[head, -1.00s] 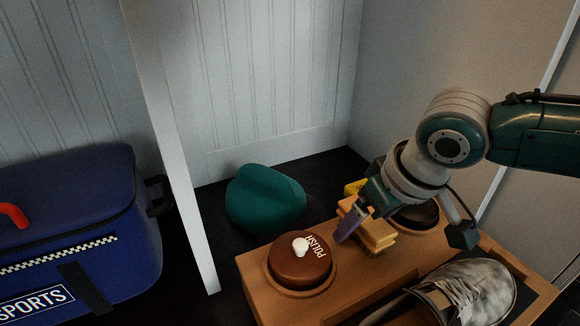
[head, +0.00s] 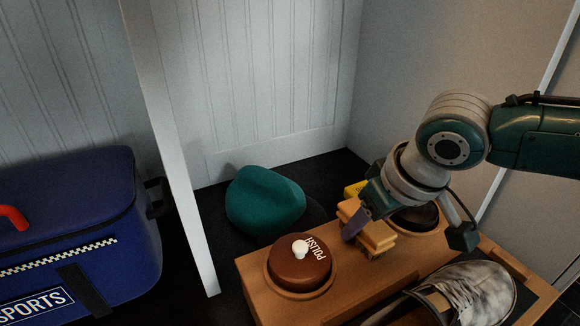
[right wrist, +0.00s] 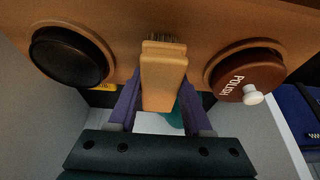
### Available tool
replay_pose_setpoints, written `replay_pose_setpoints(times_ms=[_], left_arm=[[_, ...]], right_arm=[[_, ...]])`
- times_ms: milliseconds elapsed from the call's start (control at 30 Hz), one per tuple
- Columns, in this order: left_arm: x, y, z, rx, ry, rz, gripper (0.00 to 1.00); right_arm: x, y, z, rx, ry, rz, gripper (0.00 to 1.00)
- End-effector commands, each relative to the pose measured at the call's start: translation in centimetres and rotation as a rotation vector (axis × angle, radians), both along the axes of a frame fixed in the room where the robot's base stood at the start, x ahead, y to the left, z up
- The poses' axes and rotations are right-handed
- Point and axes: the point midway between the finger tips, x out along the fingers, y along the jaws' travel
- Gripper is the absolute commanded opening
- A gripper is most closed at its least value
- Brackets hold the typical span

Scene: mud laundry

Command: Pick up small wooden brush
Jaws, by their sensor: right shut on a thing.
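The small wooden brush (head: 376,238) is a light tan block at the back part of the wooden shoe-care box, between two round tins. In the right wrist view the brush (right wrist: 163,80) lies between my two purple fingers, with dark bristles showing at its far end. My right gripper (head: 358,222) is shut on the brush; it also shows in the right wrist view (right wrist: 160,108). Whether the brush still touches the box is hard to tell. My left gripper is not in view.
The brown polish tin (head: 300,262) with a white knob sits left of the brush. A dark tin (head: 415,217) sits to the right. A grey shoe (head: 470,290) lies on the box (head: 330,300). A teal lump (head: 265,200) and blue sports bag (head: 80,220) are left.

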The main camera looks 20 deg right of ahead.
Motion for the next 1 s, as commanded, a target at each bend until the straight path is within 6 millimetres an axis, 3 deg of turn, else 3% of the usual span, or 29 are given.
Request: replay_pose_setpoints(times_ms=[167, 367, 800, 1000], left_arm=[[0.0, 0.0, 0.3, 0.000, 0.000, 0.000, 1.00], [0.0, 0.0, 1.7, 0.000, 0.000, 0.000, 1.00], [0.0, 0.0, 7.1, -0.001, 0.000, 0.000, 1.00], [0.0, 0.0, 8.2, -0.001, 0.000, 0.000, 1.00]], right_arm=[[0.0, 0.0, 0.4, 0.000, -0.001, 0.000, 0.00], [0.1, 0.0, 3.0, 0.000, -0.003, 0.000, 0.00], [0.1, 0.0, 15.5, 0.000, -0.004, 0.001, 0.00], [0.1, 0.0, 18.9, 0.001, -0.002, -0.001, 0.00]])
